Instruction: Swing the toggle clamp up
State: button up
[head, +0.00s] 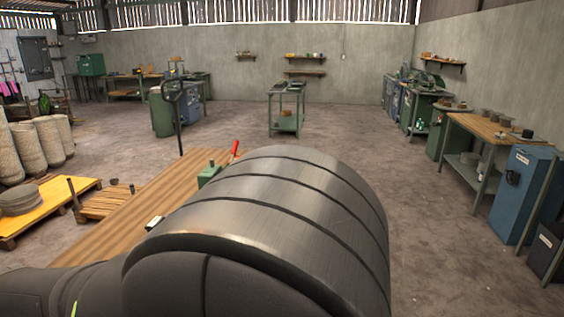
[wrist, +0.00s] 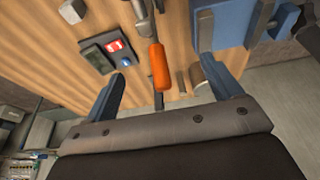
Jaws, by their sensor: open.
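The toggle clamp's orange handle (wrist: 158,67) shows in the wrist view, near the middle, on a thin metal arm over the wooden bench top. My gripper (wrist: 162,70) is open, with one blue finger to the left of the handle and one to the right. The handle appears between them, and neither finger visibly touches it; the depth between them is hard to judge. In the head view a red handle (head: 235,149) stands tilted upright by a green block (head: 208,173), likely the same clamp. My gripper is hidden there behind my arm.
A blue metal fixture (wrist: 228,22) is at upper right, close to the right finger. The wooden bench (head: 150,212) has bare room; my dark arm link fills the head view's foreground.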

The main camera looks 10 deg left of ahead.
jog(key=v, duration=0.5)
jog(key=shift+r, duration=0.3)
jog(key=shift+f, duration=0.15)
dwell(0.5)
jog(key=x, duration=0.6)
jog(key=shift+f, duration=0.25)
jog(key=shift+w+r, duration=0.1)
jog(key=shift+r, duration=0.4)
jog(key=shift+v, duration=4.45)
notch_tip(320, 180, down, 8)
jog(key=w+d+m+t+h, duration=0.1)
jog(key=d+t+h, duration=0.1)
jog(key=t+h, duration=0.2)
jog(key=shift+f+m+t+h, duration=0.3)
jog(key=shift+m+t, duration=0.1)
jog(key=shift+t, duration=1.4)
